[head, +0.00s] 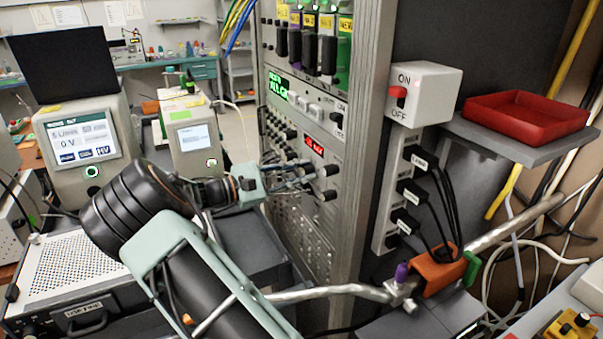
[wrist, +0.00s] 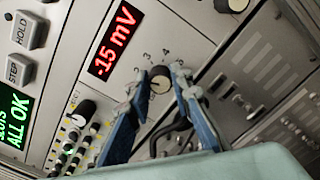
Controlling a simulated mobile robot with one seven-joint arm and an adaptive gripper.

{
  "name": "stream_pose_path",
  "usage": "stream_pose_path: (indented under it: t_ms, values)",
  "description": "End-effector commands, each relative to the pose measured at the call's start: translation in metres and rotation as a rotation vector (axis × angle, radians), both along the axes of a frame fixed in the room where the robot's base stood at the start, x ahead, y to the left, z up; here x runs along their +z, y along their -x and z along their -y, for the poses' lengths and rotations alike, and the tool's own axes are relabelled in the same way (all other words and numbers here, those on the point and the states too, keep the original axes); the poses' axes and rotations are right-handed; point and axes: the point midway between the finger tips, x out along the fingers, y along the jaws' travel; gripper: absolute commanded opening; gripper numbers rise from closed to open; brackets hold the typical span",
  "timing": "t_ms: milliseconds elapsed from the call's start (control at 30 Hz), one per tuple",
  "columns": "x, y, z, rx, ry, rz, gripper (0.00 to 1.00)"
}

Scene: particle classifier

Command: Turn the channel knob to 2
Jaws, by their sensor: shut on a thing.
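The channel knob (wrist: 160,79) is a small round dark knob with a light face, on the grey panel in the wrist view. Printed digits, including 3 and 4, arc around its upper side. I cannot read its pointer setting for certain. My gripper (wrist: 157,86) has a blue finger on each side of the knob and is shut on it. In the head view, my gripper (head: 300,177) reaches the rack front from the left, and its fingers largely hide the knob.
A red display (wrist: 115,40) reading -15 mV is beside the knob. Other black knobs (head: 328,170) sit close to the right of my fingers. The rack's metal post (head: 358,150) stands right of them. A power box with a red switch (head: 398,95) is farther right.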

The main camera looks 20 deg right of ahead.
Motion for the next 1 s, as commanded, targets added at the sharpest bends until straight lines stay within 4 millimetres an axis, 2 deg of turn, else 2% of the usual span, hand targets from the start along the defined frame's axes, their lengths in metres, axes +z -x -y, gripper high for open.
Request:
stream_pose_path:
  t_ms: [167,200,367,633,733,867,1000]
  values:
    - [0.000,0.000,0.000,0.000,0.000,-0.001,0.00]
    - [0.000,0.000,0.000,0.000,0.000,-0.001,0.21]
    - [0.000,0.000,0.000,0.000,0.000,-0.001,0.37]
    - [0.000,0.000,-0.001,0.001,-0.001,-0.002,0.37]
    - [0.000,-0.001,-0.008,0.003,0.000,-0.002,0.37]
    - [0.000,-0.001,-0.029,0.005,-0.001,-0.002,0.37]
    - [0.000,0.000,-0.059,0.005,0.000,-0.001,0.37]
